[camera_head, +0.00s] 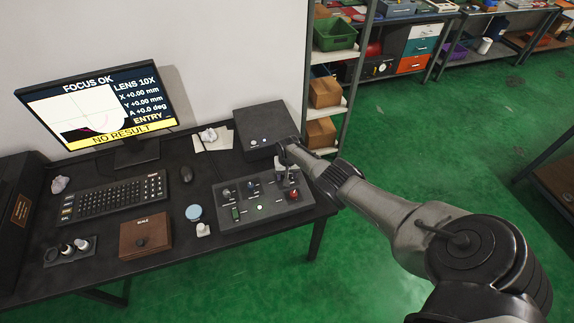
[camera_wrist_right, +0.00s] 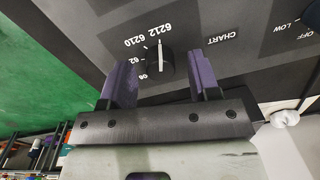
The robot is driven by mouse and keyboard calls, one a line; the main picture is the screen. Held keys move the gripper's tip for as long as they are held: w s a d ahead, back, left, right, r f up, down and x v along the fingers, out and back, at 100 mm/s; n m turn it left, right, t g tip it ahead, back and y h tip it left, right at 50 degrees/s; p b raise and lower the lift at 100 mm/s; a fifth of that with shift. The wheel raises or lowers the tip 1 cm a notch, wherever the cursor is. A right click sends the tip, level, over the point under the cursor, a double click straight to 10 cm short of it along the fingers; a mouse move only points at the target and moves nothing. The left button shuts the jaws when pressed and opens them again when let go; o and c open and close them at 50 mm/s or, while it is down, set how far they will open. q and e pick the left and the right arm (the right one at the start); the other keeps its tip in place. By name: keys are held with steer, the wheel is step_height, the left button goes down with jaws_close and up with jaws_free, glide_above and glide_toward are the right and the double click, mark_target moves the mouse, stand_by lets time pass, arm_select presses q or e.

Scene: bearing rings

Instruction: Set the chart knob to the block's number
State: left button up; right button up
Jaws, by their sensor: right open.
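The chart knob (camera_wrist_right: 160,62) is black with a white pointer line, beside the word CHART on the dark panel in the right wrist view. Its pointer line points up in the picture, near the printed 6212. The labels 6210 and others partly hidden follow to the left. My right gripper (camera_wrist_right: 163,82) is open, its two purple fingers on either side of the knob; contact cannot be told. In the head view my right gripper (camera_head: 286,172) is over the back right of the control panel (camera_head: 262,210). No block with a readable number shows. My left gripper is not in view.
A monitor (camera_head: 100,100) reads FOCUS OK and NO RESULT. A keyboard (camera_head: 112,197), mouse (camera_head: 186,174), brown box (camera_head: 145,236) and small tray (camera_head: 70,250) stand on the table. A dark box (camera_head: 264,129) stands behind the panel. Other knobs and a red button (camera_head: 293,194) are close by.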

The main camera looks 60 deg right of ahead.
step_height(320, 180, up, 13)
steer(key=p, duration=0.7)
steer(key=shift+s+d+r, duration=0.2)
